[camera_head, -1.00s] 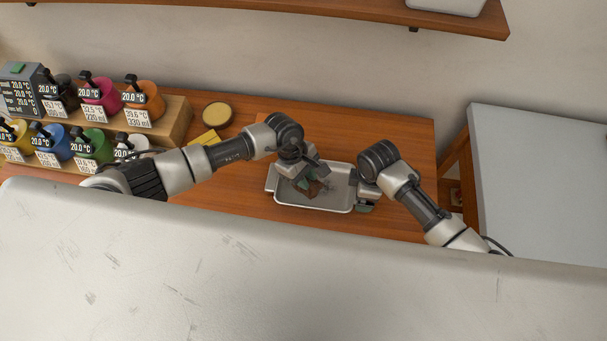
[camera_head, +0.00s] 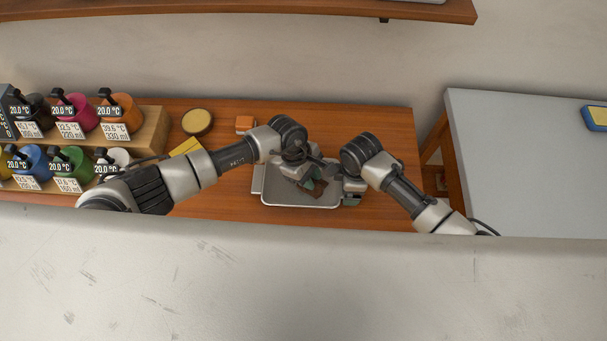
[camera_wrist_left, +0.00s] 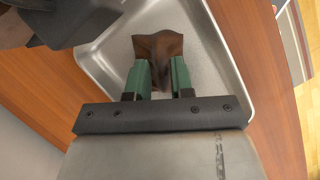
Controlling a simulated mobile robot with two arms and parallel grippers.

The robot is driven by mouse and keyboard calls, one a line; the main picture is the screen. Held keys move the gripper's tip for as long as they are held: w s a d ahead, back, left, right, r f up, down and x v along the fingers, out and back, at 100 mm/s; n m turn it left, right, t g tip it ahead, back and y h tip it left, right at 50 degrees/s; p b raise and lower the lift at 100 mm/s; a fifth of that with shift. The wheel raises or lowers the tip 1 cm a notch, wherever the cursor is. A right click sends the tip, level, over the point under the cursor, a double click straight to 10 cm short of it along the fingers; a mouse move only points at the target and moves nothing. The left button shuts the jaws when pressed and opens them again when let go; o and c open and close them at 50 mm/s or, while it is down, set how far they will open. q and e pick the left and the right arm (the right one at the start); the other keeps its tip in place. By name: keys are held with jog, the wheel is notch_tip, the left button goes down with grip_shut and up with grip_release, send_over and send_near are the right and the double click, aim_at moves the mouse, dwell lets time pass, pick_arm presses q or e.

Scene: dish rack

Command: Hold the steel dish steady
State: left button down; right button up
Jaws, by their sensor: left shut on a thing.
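The steel dish (camera_head: 285,200) is a shallow grey tray lying flat on the wooden table. It also fills much of the left wrist view (camera_wrist_left: 108,62). My left gripper (camera_head: 310,184) is over the dish, its green fingers shut on a crumpled brown cloth (camera_wrist_left: 158,55). The cloth (camera_head: 320,190) is inside the dish; its contact with the bottom is unclear. My right gripper (camera_head: 352,197) is at the dish's right rim, one green fingertip showing outside it. Its jaw gap is hidden.
Several coloured pots with labels stand on a stepped wooden rack (camera_head: 150,125) at left. A round yellow-topped tin (camera_head: 197,122), an orange block (camera_head: 245,124) and a yellow piece (camera_head: 186,147) lie behind the left arm. A grey table (camera_head: 510,160) at right holds a blue-and-yellow item (camera_head: 597,118).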

aim_at(302, 189)
pick_arm(q)
jog(key=shift+a+r, duration=0.1)
jog(key=shift+a, duration=1.2)
pick_arm(e)
jog(key=shift+a, duration=0.1)
pick_arm(q)
jog(key=shift+a, duration=1.25)
jog(key=shift+s, duration=0.6)
jog(key=shift+d+f, duration=0.2)
jog(key=shift+d, duration=1.2)
jog(key=shift+d+r, duration=0.1)
jog(key=shift+d, duration=1.1)
jog(key=shift+a, duration=1.5)
